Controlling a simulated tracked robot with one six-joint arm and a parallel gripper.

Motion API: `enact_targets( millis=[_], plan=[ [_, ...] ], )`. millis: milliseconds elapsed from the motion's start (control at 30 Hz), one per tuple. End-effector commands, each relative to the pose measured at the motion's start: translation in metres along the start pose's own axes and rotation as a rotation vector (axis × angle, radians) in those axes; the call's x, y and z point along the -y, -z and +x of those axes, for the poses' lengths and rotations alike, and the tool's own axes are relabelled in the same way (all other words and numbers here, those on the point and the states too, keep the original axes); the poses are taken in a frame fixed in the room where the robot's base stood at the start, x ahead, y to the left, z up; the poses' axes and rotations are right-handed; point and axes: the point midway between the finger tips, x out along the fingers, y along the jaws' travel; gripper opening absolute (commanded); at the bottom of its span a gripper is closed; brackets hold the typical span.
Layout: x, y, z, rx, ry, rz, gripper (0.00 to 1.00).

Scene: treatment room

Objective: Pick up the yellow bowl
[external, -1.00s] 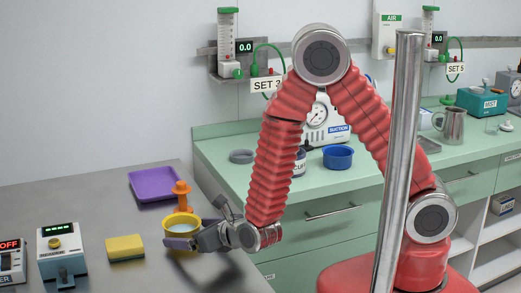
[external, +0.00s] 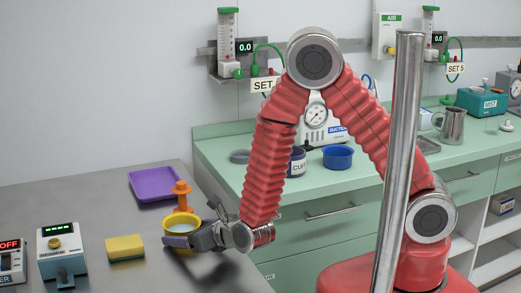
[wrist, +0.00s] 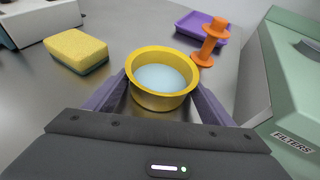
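The yellow bowl (external: 181,224) stands upright on the grey metal table, with something pale blue inside it. In the wrist view the bowl (wrist: 160,101) sits between the two purple-grey fingers of my gripper (wrist: 162,92). The fingers are spread, one on each side of the bowl. Whether either finger touches the bowl I cannot tell. In the external view my gripper (external: 183,238) reaches in low from the right, and one finger crosses in front of the bowl's lower side. The other finger is largely hidden.
An orange spool-shaped piece (external: 182,196) stands just behind the bowl, near a purple tray (external: 153,183). A yellow sponge (external: 125,247) lies to the left, beside a small boxed device (external: 62,250). The green counter (external: 225,175) rises to the right. The table's left rear is clear.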

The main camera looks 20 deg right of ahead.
Motion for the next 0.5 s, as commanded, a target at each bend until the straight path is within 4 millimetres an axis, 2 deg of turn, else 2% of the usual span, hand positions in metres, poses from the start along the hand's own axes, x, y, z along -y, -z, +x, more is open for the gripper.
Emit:
enact_targets(
  millis=[67, 367, 500],
  plan=[
    [0.0, 0.0, 0.0, 0.0, 0.0, 0.0, 0.7],
    [0.0, 0.0, 0.0, 0.0, 0.0, 0.0, 0.49],
    [0.0, -0.0002, 0.0, 0.0, 0.0, 0.0, 0.48]
  ],
)
